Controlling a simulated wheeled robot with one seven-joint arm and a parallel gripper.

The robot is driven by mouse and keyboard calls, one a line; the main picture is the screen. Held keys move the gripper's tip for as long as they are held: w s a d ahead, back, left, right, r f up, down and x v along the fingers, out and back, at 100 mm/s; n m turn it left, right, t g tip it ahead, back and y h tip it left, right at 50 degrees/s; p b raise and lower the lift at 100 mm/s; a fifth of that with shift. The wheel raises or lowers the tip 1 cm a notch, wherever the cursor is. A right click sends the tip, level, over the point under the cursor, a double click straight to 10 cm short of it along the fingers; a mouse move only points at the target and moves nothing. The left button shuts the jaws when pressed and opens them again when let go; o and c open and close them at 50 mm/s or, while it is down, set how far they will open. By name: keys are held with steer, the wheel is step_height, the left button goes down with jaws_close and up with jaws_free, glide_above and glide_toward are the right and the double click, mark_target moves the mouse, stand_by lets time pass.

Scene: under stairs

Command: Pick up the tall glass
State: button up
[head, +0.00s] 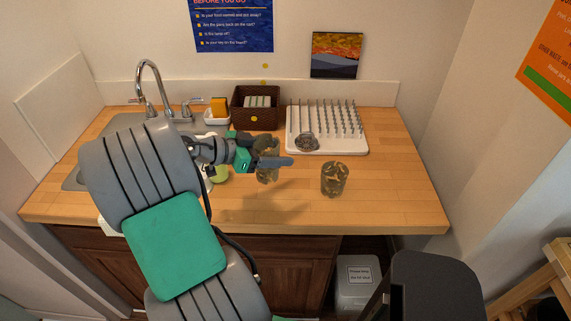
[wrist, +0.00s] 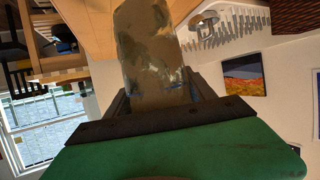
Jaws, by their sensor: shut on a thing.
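The tall glass (head: 267,146) is a see-through, brownish tumbler with a faint pattern. In the head view it stands upright or nearly so over the middle of the wooden counter, partly hidden by my gripper. My gripper (head: 276,162) reaches in from the left and is shut on this glass. In the wrist view the glass (wrist: 150,50) fills the space between the two fingers (wrist: 160,95). I cannot tell whether its base touches the counter.
A second, shorter patterned glass (head: 334,179) stands on the counter (head: 400,185) to the right. A white drying rack (head: 355,148), a dark basket (head: 254,120) and a sink (head: 112,128) with a tap are behind. A green round thing (head: 220,174) sits by my wrist. The right counter is clear.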

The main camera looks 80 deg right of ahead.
mark_target(261, 152)
steer(key=w+a+r+p, duration=0.1)
steer(key=r, duration=0.1)
steer(key=w+a+r+p, duration=0.1)
steer(key=a+p, duration=0.1)
steer(key=shift+w+a+r, duration=0.1)
steer(key=shift+a+r, duration=0.1)
steer(key=shift+r, duration=0.2)
steer(key=w+a+p, duration=0.1)
steer(key=p, duration=0.1)
steer(key=w+a+r+p, duration=0.1)
steer(key=a+p, duration=0.1)
steer(key=a+r+p, duration=0.1)
steer(key=p, duration=0.1)
steer(key=shift+w+a, duration=0.2)
steer(key=shift+w, duration=0.2)
steer(key=shift+w+a+p, duration=0.25)
steer(key=shift+a+p, duration=0.15)
steer(key=shift+f, duration=0.2)
steer(key=o, duration=1.1)
jaws_close()
